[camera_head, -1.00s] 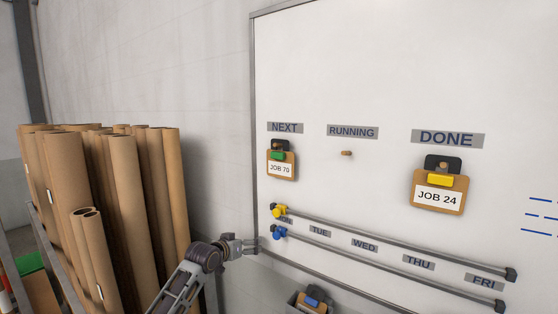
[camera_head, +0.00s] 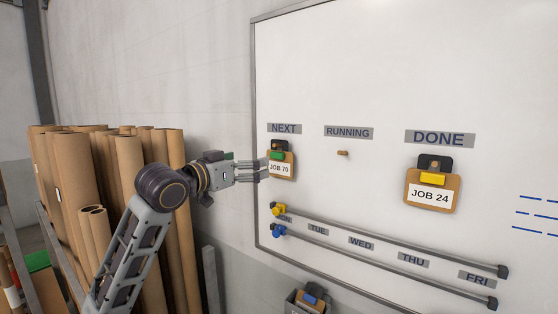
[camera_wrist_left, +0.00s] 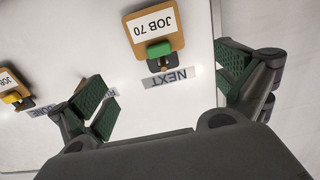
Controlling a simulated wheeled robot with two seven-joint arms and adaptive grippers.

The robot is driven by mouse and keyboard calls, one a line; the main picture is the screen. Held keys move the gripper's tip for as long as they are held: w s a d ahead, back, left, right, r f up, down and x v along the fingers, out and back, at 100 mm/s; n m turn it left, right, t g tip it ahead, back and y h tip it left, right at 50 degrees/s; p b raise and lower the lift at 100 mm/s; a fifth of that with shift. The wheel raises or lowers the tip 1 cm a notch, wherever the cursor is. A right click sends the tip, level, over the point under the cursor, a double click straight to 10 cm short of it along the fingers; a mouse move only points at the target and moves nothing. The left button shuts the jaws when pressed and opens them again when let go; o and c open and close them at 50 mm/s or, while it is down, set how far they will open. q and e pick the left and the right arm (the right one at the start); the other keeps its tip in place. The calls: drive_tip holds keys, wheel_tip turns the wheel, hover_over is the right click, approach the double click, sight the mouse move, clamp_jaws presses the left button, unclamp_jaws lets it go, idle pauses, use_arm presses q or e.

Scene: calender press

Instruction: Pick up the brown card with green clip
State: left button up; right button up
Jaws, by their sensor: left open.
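The brown card with green clip (camera_head: 281,165) hangs under the NEXT label on the whiteboard and reads JOB 70. In the left wrist view the card (camera_wrist_left: 153,27) is upside down at the top, with its green clip (camera_wrist_left: 160,49) facing the jaws. My left gripper (camera_head: 265,172) is level with the card at its left edge in the head view. In the left wrist view its green-padded fingers (camera_wrist_left: 168,88) are spread wide, with nothing between them. I cannot tell whether a fingertip touches the card. My right gripper is out of view.
A bare peg (camera_head: 343,153) sits under RUNNING. A JOB 24 card with yellow clip (camera_head: 432,190) hangs under DONE. Two rails with a yellow slider (camera_head: 278,209) and a blue slider (camera_head: 278,231) run below.

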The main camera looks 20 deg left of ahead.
sight(276, 154)
use_arm(q)
drive_tip(key=shift+s+d+r, duration=0.2)
drive_tip(key=shift+s+r, duration=0.15)
drive_tip(key=shift+s, duration=0.1)
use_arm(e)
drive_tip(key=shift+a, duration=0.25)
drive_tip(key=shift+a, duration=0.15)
use_arm(q)
drive_tip(key=shift+w, duration=0.1)
drive_tip(key=p+x, duration=0.2)
drive_tip(key=x, duration=0.5)
drive_tip(key=shift+r, duration=0.1)
drive_tip(key=shift+x, duration=0.8)
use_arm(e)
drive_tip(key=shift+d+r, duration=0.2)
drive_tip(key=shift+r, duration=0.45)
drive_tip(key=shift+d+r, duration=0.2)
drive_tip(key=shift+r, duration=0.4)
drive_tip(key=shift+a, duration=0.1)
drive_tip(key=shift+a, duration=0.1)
